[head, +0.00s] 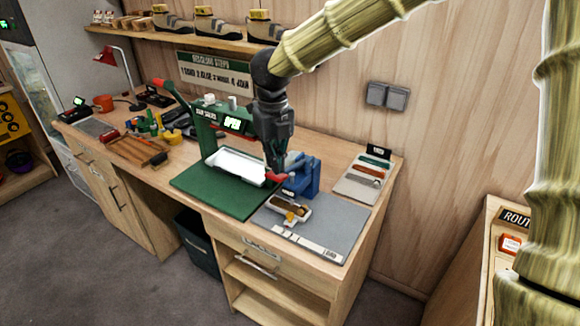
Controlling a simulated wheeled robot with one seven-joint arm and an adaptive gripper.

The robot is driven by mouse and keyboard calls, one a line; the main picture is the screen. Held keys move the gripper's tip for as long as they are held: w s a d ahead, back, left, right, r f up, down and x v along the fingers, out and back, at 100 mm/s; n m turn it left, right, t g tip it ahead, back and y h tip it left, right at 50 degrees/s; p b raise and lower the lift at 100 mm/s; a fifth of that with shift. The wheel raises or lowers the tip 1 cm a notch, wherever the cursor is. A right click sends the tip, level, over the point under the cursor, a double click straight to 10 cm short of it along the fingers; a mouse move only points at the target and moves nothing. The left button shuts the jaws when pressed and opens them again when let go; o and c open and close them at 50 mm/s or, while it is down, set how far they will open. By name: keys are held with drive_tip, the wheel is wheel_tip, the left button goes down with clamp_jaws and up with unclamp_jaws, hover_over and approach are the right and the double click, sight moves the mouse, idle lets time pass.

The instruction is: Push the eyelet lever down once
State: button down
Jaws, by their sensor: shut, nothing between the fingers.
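A small blue press (306,181), which looks like the eyelet press, stands on the right part of the bench at the edge of a grey mat. A red grip (277,178), apparently the end of its lever, sticks out to its left. My gripper (276,167) is shut and empty, pointing down right at the red grip. I cannot tell whether the fingertips touch it. My gripper hides part of the press and of the lever behind it.
A green sole press (207,132) with a lit "OPEN" display stands left of my gripper, over a white tray (238,167) on a green mat (192,184). A shoe part (289,208) lies on the grey mat (335,222). Tools (135,149) crowd the left bench.

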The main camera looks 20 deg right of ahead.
wheel_tip(320, 180, down, 9)
drive_tip(key=b, duration=0.2)
drive_tip(key=shift+s+a, duration=0.15)
idle(1.7)
drive_tip(key=shift+r, duration=0.1)
wheel_tip(320, 180, up, 13)
drive_tip(key=p, duration=1.2)
idle(0.4)
idle(0.4)
